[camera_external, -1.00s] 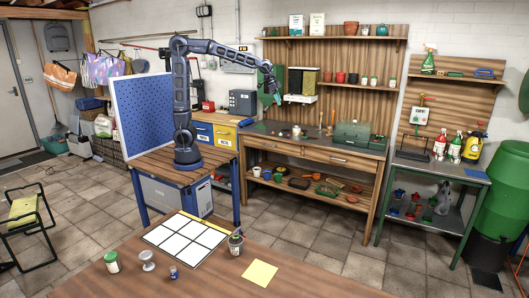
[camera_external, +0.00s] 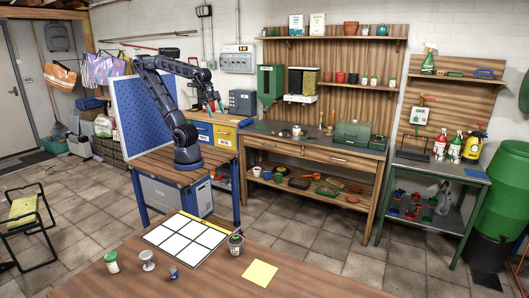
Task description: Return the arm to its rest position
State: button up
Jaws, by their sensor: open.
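My arm stands on the wooden top of a small blue-legged workbench (camera_external: 148,163). Its upper part leans back to the left over the blue pegboard (camera_external: 130,117), and the forearm runs right and down.
A long potting bench (camera_external: 318,146) with a green toolbox (camera_external: 352,134) stands to the right. A green dispenser (camera_external: 270,85) hangs on the wall behind it. A front table (camera_external: 330,284) holds a white grid board (camera_external: 186,238) and small containers.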

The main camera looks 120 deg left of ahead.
jog(key=shift+s+d+f, duration=0.3)
jog(key=shift+s+f, duration=0.05)
jog(key=shift+s, duration=0.25)
jog(key=shift+s+d+f, duration=0.25)
jog(key=shift+s+f, duration=0.1)
jog(key=shift+s, duration=0.25)
